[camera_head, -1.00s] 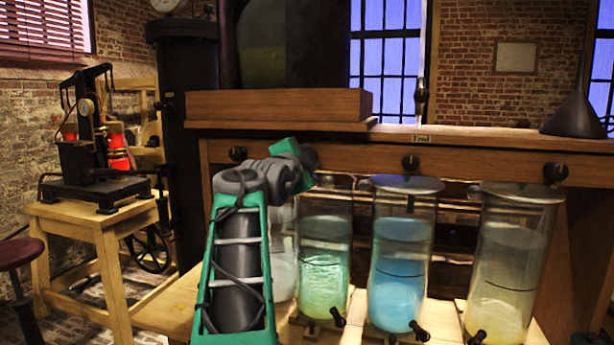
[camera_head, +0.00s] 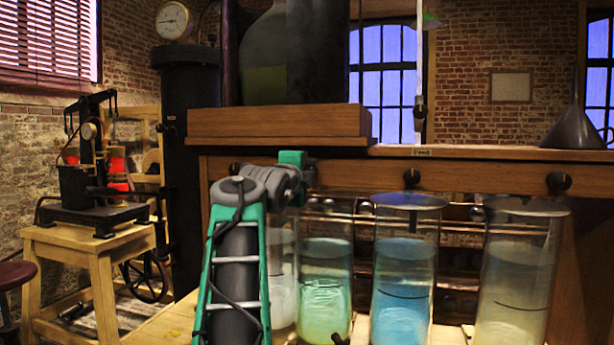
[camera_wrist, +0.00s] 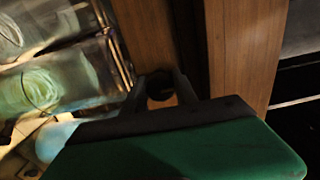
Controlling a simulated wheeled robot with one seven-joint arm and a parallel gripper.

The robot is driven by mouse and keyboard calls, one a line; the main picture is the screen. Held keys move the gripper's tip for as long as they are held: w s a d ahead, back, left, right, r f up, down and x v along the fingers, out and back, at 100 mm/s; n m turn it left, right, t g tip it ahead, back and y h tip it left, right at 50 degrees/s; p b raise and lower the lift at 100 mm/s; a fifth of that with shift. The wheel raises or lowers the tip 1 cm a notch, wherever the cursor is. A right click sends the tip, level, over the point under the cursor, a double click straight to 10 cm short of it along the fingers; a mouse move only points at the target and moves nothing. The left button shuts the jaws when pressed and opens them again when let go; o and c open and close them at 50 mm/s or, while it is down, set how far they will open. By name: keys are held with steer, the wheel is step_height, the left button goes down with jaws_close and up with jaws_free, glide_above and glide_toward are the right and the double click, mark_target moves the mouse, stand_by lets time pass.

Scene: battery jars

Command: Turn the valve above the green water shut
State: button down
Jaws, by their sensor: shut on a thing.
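The jar of green water (camera_head: 325,290) stands second from the left under the wooden beam in the head view. It also shows at the left in the wrist view (camera_wrist: 55,85). My gripper (camera_wrist: 163,80) is shut on a dark round knob (camera_wrist: 160,88) on the beam, with one finger on each side. This appears to be the valve above the green water. In the head view my wrist and green gripper body cover that spot on the beam, so the valve is hidden there. How far it is turned I cannot tell.
A blue jar (camera_head: 403,275) and a yellowish jar (camera_head: 518,275) stand to the right, a pale jar (camera_head: 283,280) to the left. Other dark valves (camera_head: 411,177) sit along the beam (camera_head: 480,172). A small table (camera_head: 90,245) with an apparatus stands at the left.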

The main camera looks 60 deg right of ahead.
steer(key=c, duration=1)
jaws_free()
